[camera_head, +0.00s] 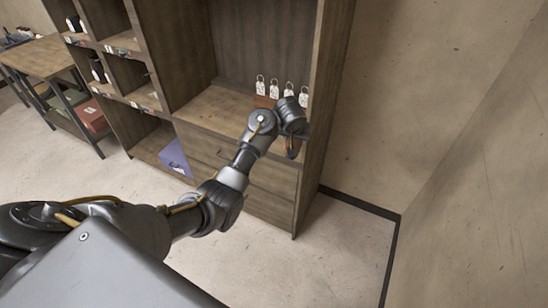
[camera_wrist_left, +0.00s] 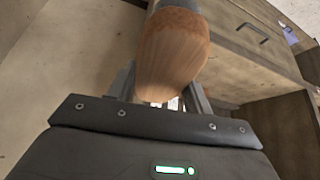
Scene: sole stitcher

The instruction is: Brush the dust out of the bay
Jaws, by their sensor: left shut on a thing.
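My left gripper (camera_head: 292,148) is at the right front edge of the open bay (camera_head: 213,104) of a wooden cabinet, mostly hidden behind its own wrist. In the left wrist view it is shut on a rounded wooden handle (camera_wrist_left: 173,50) with a dark grey part at its far end. I take this to be the brush; its bristles are not visible. The bay has a bare wooden floor and dark back wall. I cannot make out dust on it. My right gripper is not in view.
Several white tags (camera_head: 260,84) stand in a row at the bay's right, by a reddish-brown block (camera_head: 264,102). Drawers (camera_head: 268,177) lie below. A wall (camera_head: 400,100) is close on the right.

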